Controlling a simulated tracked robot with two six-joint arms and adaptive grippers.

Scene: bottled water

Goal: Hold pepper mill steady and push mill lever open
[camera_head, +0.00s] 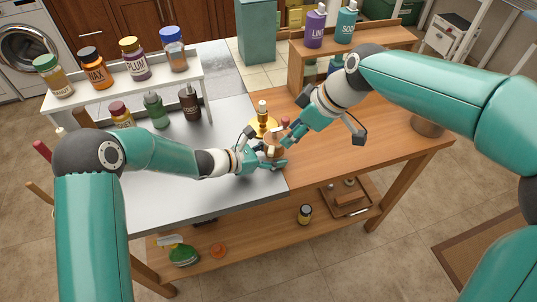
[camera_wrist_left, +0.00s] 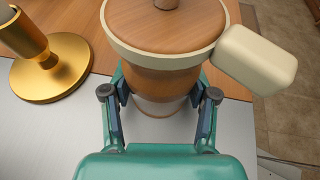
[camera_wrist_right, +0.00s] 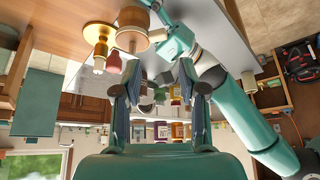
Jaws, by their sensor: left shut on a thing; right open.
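The pepper mill (camera_head: 273,147) stands at the seam of the grey counter and wooden table. In the left wrist view its round wooden body (camera_wrist_left: 160,78) has a cream rim, and a cream lever block (camera_wrist_left: 255,58) sticks out to the right. My left gripper (camera_head: 266,162) is shut on the mill's body below the rim, one finger on each side (camera_wrist_left: 160,105). My right gripper (camera_head: 290,133) is open and empty, above and beside the mill. In the right wrist view, the mill (camera_wrist_right: 132,40) appears beyond its open fingers (camera_wrist_right: 157,78).
A gold candlestick (camera_head: 262,127) stands close behind the mill and also shows in the left wrist view (camera_wrist_left: 48,70). Labelled jars fill a white shelf (camera_head: 130,85) at the left. A wooden shelf (camera_head: 350,45) with bottles stands at the back right.

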